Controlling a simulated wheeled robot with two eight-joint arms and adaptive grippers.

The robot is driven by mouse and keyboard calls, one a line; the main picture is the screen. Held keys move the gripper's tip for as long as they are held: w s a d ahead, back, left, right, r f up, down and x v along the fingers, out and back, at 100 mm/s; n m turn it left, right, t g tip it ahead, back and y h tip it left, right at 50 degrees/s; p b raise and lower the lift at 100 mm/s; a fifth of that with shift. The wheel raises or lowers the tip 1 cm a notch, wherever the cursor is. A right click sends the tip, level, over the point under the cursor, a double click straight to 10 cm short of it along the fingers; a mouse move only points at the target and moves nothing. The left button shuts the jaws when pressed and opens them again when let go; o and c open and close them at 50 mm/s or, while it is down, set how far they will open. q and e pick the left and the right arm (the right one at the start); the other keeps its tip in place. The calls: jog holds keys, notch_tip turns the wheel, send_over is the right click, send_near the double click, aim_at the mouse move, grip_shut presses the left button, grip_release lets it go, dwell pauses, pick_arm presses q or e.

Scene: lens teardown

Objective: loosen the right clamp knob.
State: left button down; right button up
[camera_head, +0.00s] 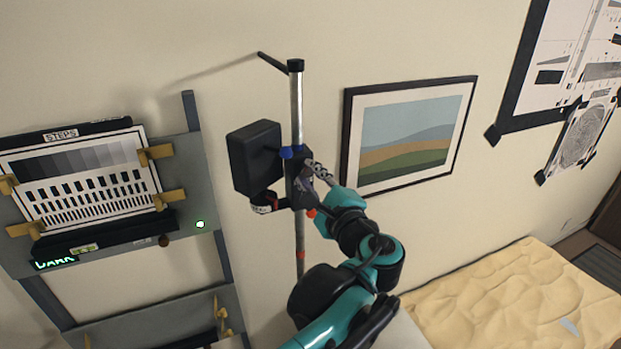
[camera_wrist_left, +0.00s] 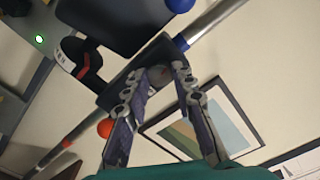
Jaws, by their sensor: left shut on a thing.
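A black clamp block (camera_head: 297,180) sits on an upright metal pole (camera_head: 296,110) against the wall. A black box-shaped head (camera_head: 255,158) is held to its left. My left gripper (camera_head: 309,175) reaches the clamp's right side from the lower right. In the left wrist view, its two fingers (camera_wrist_left: 158,77) are closed on a small grey round knob (camera_wrist_left: 159,74) on the clamp's face, the right clamp knob. The fingers cover its sides. In the head view the knob is hidden by the fingers.
A blue knob (camera_head: 286,152) and an orange-red knob (camera_head: 311,213) stand close to the clamp. A dark rod (camera_head: 275,64) juts left from the pole's top. A framed picture (camera_head: 408,135) hangs right; a chart board (camera_head: 85,180) stands left.

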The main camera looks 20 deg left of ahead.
pick_arm(q)
jog(key=n+b, duration=0.1)
jog(key=n, duration=1)
jog(key=shift+n, duration=1.8)
jog(key=c, duration=1.3)
grip_release()
jog(key=shift+o, duration=0.2)
jog(key=shift+s+d, duration=0.1)
jog(key=v, duration=1.1)
jog(key=shift+s+d, duration=0.3)
